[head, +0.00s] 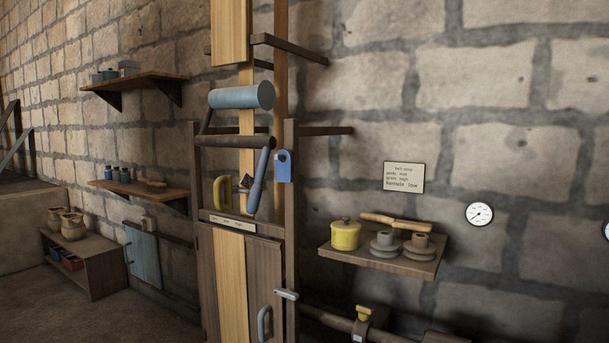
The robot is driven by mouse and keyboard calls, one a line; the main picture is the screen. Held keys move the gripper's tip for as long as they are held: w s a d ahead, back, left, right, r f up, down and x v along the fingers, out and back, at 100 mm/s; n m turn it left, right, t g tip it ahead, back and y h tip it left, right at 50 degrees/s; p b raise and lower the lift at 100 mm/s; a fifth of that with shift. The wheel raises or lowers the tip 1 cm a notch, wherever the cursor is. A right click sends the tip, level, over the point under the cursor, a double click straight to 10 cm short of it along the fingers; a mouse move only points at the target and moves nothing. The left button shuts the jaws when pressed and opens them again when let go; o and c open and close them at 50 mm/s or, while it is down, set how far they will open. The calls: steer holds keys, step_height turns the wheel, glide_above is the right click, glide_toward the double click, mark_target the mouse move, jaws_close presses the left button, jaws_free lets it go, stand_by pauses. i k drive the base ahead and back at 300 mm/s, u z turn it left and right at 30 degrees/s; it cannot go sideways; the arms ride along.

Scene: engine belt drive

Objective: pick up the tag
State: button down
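My gripper is not in view.
A blue-grey roller (241,97) lies across the frame above the tag. A yellow curved handle (222,192) stands left of the lever. A wall shelf (384,261) with a yellow pot (345,235) juts out at right. A cabinet door (264,285) is below.

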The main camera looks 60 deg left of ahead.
mark_target(284, 170)
steer(key=u, duration=2.3)
